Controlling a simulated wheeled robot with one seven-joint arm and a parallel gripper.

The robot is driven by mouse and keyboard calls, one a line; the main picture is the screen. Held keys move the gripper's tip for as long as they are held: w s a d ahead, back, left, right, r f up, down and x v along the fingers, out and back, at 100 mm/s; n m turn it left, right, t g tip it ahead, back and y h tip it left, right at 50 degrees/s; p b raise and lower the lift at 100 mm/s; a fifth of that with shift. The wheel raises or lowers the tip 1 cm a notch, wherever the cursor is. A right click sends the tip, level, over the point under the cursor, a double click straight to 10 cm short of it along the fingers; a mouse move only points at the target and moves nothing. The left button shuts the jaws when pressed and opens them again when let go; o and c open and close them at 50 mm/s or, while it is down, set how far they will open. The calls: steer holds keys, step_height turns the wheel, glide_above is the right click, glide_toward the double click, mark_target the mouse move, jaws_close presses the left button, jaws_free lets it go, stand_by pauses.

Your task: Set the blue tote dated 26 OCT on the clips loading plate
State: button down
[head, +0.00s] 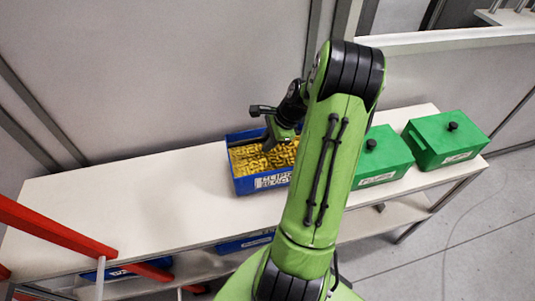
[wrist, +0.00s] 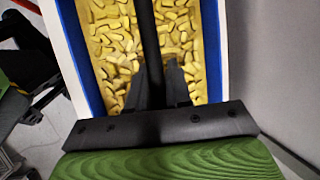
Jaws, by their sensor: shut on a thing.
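A blue tote (head: 243,187) full of yellow clips stands on the white bench top in the head view. Its front label shows clips lettering, but my arm covers part of it and I cannot read the date surely. The tote's blue wall (wrist: 83,60) also shows in the wrist view, with a black bar (wrist: 148,40) running lengthwise over the clips. My gripper (head: 270,143) is over the tote, its dark fingers (wrist: 160,85) shut on the black bar. The tote appears to rest on the bench. I cannot make out a clips loading plate.
Two green boxes (head: 382,160) (head: 447,138) with black knobs stand right of the tote on the bench (head: 130,205). Blue totes (head: 245,243) sit on the lower shelf. Red rails (head: 55,230) cross the left front. A grey wall is behind. The bench left of the tote is clear.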

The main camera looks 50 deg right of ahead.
steer(key=shift+f, duration=1.7)
steer(key=shift+a, duration=0.1)
steer(key=c, duration=1)
jaws_free()
steer(key=shift+f, duration=0.1)
steer(key=shift+c, duration=0.2)
steer(key=p+v, duration=0.2)
steer(key=v, duration=1)
